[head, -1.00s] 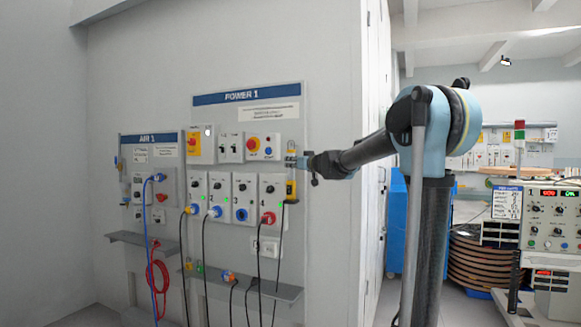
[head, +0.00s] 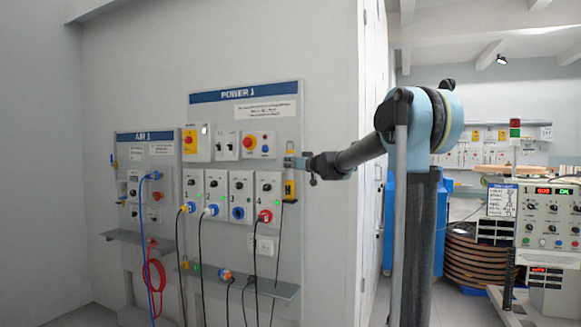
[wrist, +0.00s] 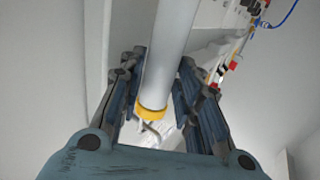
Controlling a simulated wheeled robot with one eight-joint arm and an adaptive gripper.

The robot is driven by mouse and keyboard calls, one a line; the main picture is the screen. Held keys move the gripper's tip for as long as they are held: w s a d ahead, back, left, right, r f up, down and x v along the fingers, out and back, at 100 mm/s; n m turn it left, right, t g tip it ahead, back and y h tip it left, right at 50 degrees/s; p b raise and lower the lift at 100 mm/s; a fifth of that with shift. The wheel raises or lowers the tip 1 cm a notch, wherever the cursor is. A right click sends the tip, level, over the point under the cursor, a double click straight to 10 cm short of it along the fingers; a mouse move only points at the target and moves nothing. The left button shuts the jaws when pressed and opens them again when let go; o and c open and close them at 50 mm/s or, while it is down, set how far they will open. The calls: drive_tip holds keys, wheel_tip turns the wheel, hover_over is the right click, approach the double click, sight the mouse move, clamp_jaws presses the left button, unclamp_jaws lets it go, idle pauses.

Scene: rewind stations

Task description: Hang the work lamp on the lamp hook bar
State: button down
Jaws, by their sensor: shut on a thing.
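The work lamp shows in the wrist view as a pale tube with a yellow band (wrist: 152,104) at its lower end. It lies between the two fingers of my gripper (wrist: 158,85), which is shut on it. In the head view my gripper (head: 298,163) is at the right edge of the POWER 1 panel. The lamp's yellow part (head: 290,187) shows just below it, with a dark cord hanging down. A grey bent piece shows beyond the yellow band in the wrist view. I cannot make out the lamp hook bar or whether the lamp touches it.
The POWER 1 panel (head: 220,157) carries switches and several plugged cables. A grey shelf (head: 245,281) juts out below it. The AIR 1 panel (head: 146,160) with blue and red hoses is to its left. A console (head: 548,228) stands at the far right.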

idle(0.3)
drive_tip(key=c, duration=1.1)
unclamp_jaws()
drive_tip(key=shift+f, duration=0.15)
drive_tip(key=v, duration=1.2)
